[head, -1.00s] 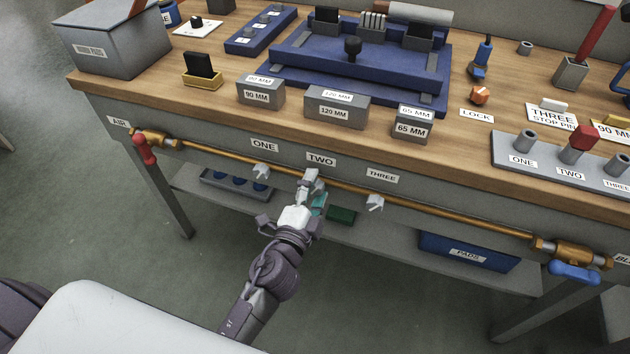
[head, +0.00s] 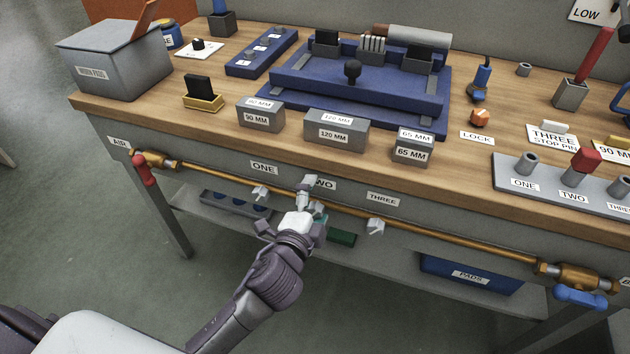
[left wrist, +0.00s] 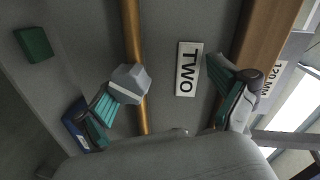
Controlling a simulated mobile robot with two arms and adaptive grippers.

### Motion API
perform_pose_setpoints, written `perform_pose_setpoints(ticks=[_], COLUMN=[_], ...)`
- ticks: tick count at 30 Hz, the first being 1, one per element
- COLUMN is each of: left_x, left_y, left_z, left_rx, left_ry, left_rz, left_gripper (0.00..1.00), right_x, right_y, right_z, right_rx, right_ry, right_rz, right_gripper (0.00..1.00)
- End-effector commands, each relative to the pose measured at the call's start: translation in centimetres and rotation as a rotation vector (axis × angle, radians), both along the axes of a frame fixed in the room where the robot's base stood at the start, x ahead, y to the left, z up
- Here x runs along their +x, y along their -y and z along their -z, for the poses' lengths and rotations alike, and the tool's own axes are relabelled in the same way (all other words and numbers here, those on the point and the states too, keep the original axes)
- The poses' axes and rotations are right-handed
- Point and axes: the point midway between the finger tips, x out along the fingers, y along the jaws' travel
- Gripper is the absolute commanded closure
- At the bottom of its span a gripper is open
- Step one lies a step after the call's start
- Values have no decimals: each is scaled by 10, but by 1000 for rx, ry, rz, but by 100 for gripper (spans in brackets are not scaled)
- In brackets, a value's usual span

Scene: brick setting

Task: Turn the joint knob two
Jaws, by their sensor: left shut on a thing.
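The joint knob two is the grey faceted knob (left wrist: 128,84) on the brass pipe, below the TWO label (left wrist: 188,70). In the head view my left gripper (head: 310,202) is at this knob and mostly hides it. In the left wrist view the left gripper's (left wrist: 170,85) teal-padded fingers stand well apart, with the knob touching one fingertip. The brass pipe (head: 420,223) runs along the bench front. My right gripper is not in view.
Similar grey knobs sit below label ONE (head: 260,193) and label THREE (head: 376,226). A red-handled valve (head: 146,170) is at the pipe's left end, a blue-handled one (head: 580,296) at its right. The bench edge overhangs the pipe; a shelf with a blue pads bin (head: 470,274) lies below.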

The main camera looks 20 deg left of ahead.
Motion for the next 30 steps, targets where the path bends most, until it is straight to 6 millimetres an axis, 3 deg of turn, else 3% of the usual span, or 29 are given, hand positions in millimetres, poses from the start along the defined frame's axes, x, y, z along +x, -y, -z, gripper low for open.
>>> perform_pose_setpoints(ticks=[1, 16, 30], left_x=[1, -32, -67], left_y=[-2, -3, -3], left_z=[-13, -11, -4], left_rx=[2, 2, -1], left_ry=[26, 24, 10], left_rz=[-3, -2, -1], left_gripper=[35, 37, 37], right_x=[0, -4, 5], right_y=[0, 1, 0], right_z=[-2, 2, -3], right_rx=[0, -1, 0], right_ry=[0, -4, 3], right_rz=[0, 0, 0], right_gripper=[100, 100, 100])
